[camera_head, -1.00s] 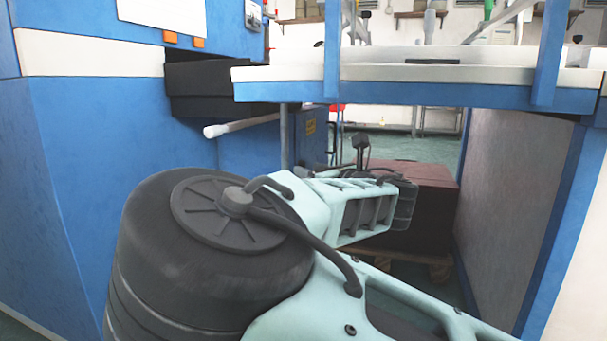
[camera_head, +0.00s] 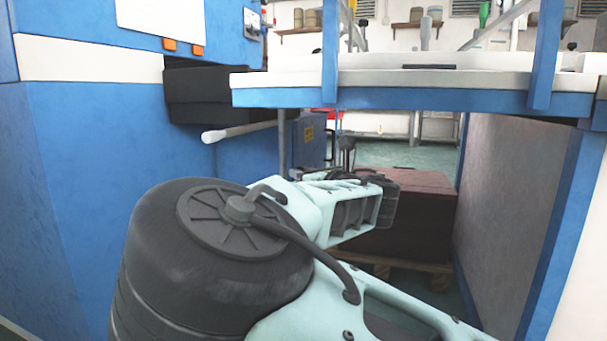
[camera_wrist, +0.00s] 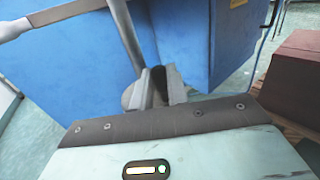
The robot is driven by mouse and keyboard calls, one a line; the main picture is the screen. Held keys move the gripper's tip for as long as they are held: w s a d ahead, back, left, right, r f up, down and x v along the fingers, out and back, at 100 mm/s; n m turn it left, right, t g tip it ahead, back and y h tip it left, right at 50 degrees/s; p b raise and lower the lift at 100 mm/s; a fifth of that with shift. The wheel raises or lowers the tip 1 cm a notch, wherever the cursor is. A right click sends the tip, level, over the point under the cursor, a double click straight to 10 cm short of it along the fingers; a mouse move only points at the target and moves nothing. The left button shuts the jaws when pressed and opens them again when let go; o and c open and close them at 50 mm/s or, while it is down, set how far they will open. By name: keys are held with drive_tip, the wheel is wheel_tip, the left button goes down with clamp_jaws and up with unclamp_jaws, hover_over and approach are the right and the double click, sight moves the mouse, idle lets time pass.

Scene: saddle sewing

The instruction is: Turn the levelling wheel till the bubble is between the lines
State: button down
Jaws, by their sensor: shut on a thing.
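My gripper (camera_wrist: 157,88) shows in the wrist view as two grey fingers, shut on a dark piece (camera_wrist: 160,76) between them. I cannot make out whether this piece is part of the levelling wheel, and no full wheel is visible. A grey post (camera_wrist: 125,38) slants down to just behind the fingers. The post (camera_head: 283,143) also shows in the head view under the table. My own arm hides the fingers and their hold in the head view. The bubble and its lines cannot be seen in either view.
The blue cabinet (camera_head: 80,180) stands at the left. A pale-tipped rod (camera_head: 225,132) sticks out below a black box (camera_head: 205,92). The white-topped table (camera_head: 470,82) overhangs my arm. A brown box (camera_head: 420,200) stands on a pallet behind, and a panel (camera_head: 505,190) closes the right.

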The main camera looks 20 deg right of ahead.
drive_tip(key=shift+a+r, duration=0.1)
